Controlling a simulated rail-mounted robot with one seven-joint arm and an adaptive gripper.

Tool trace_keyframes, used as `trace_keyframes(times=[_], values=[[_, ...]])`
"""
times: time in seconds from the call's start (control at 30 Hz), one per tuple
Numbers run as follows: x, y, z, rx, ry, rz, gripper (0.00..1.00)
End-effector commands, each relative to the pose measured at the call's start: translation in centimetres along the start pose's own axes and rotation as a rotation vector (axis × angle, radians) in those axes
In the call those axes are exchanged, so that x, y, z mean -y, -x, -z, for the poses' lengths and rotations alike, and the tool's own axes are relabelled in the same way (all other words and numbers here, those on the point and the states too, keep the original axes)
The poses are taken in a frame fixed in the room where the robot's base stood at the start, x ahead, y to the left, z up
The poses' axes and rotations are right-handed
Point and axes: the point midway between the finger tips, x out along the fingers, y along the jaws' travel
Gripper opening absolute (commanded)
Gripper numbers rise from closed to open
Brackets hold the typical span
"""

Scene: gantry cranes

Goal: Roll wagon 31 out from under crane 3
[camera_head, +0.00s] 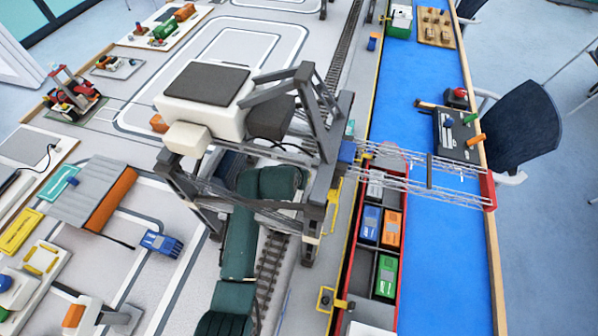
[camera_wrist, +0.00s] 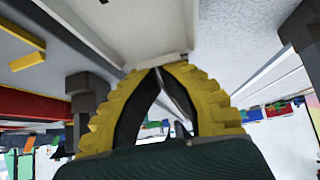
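A grey-legged gantry crane (camera_head: 205,122) with a white top housing straddles the rail track (camera_head: 270,270). I cannot read its number. A dark blue shape (camera_head: 229,164) shows partly under it, behind the beams; I cannot tell whether it is wagon 31. My dark green arm reaches under the crane from the front, and my gripper is hidden there in the head view. In the wrist view my gripper's (camera_wrist: 158,68) yellow fingers have their tips together, just below the edge of a pale panel (camera_wrist: 125,25). Nothing clearly shows held between them.
The crane's lattice boom (camera_head: 430,172) reaches right over a red ship (camera_head: 345,265) with coloured containers and the blue strip (camera_head: 430,100). A yellow rail (camera_head: 355,190) runs along the quay. Grey crane legs stand close around my arm.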

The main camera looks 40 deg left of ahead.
Motion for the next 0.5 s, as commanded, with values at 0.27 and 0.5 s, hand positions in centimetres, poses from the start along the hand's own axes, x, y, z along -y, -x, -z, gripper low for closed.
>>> trace_keyframes(times=[0.27,0.5], values=[[0.1,1.4,-1.1,0.002,0.0,0.0,0.0],[0.0,3.1,-3.1,0.003,0.001,-0.001,0.0]])
